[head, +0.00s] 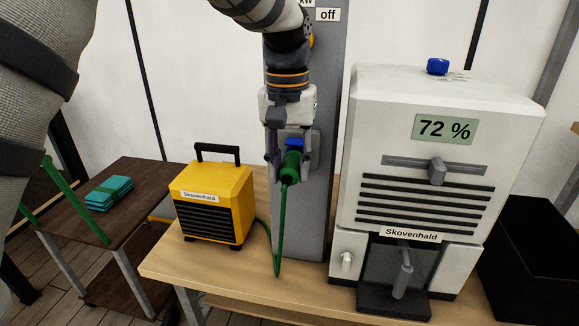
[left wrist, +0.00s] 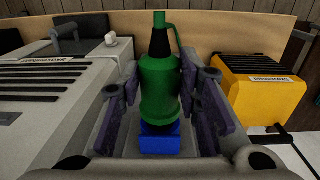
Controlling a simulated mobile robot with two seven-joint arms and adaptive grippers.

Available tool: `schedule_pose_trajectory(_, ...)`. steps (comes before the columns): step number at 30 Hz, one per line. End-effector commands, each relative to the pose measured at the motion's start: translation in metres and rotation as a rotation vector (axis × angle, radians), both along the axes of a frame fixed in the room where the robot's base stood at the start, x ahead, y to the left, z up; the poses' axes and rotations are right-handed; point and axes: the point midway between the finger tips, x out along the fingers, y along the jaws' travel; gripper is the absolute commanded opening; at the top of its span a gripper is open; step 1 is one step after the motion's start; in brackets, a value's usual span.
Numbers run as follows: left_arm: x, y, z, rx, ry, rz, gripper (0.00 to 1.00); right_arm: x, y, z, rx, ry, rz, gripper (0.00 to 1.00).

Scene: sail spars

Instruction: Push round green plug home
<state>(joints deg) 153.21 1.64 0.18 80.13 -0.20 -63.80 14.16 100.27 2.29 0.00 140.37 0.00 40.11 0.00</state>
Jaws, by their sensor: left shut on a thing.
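The round green plug (head: 292,163) is between the fingers of my left gripper (head: 289,158), in front of the grey post (head: 318,190). My left gripper is shut on it. A green cable (head: 281,220) hangs down from the plug's lower end. A blue part (head: 294,144) shows right above the plug. In the left wrist view the green plug (left wrist: 159,90) stands between the two fingers, and the blue part (left wrist: 160,141) meets its near end. I cannot tell how deep the plug sits in it. My right gripper is out of view.
The yellow heater (head: 211,204) stands on the wooden table (head: 185,262), left of the post. A white machine (head: 440,150) reading 72 % stands close on the right. A dark side table (head: 125,180) holds folded teal cloth (head: 109,193). A black bin (head: 530,260) is far right.

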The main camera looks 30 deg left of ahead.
Motion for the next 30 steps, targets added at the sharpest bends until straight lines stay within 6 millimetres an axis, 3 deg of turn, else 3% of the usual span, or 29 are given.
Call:
schedule_pose_trajectory(26,0.016,0.005,0.001,0.001,-0.003,0.001,0.02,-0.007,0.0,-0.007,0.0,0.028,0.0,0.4)
schedule_pose_trajectory(27,0.016,0.005,0.001,0.001,-0.004,0.001,0.38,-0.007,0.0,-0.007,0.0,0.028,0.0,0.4)
schedule_pose_trajectory(30,0.016,0.004,0.001,0.001,-0.003,0.001,0.54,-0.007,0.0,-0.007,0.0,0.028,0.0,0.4)
